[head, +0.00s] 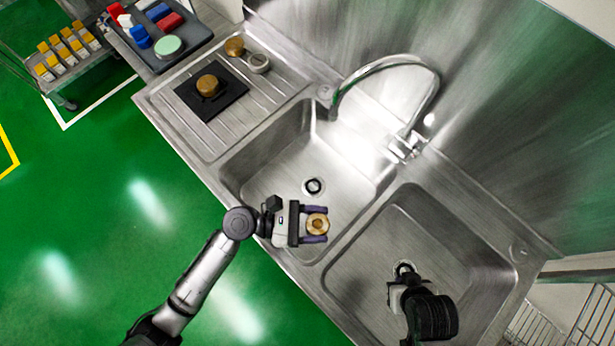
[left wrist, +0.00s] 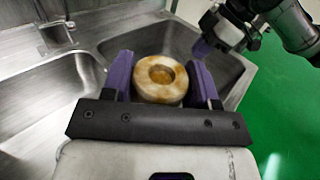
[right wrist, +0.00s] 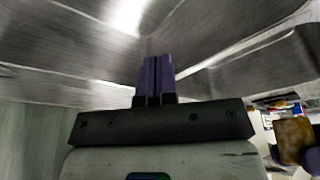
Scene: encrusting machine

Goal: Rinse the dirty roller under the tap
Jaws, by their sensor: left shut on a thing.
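The roller (head: 317,223) is a pale ring with brown stains on its face. My left gripper (head: 316,224) is shut on it, with purple fingers on either side; this also shows in the left wrist view (left wrist: 160,80). It holds the roller over the front part of the left basin (head: 262,165), near the divider. The tap (head: 385,65) is a steel arch at the back of the sink; I see no water running. My right gripper (right wrist: 155,80) has its purple fingers together and nothing between them. In the head view its arm is over the right basin (head: 450,225), fingertips mostly hidden.
A brown round piece (head: 208,85) sits on a black mat (head: 222,108) on the drainboard, with another brown piece (head: 234,46) and a metal ring (head: 259,62) behind. A grey tray (head: 190,48) with coloured items and a trolley (head: 50,83) stand at upper left. The basin divider separates both arms.

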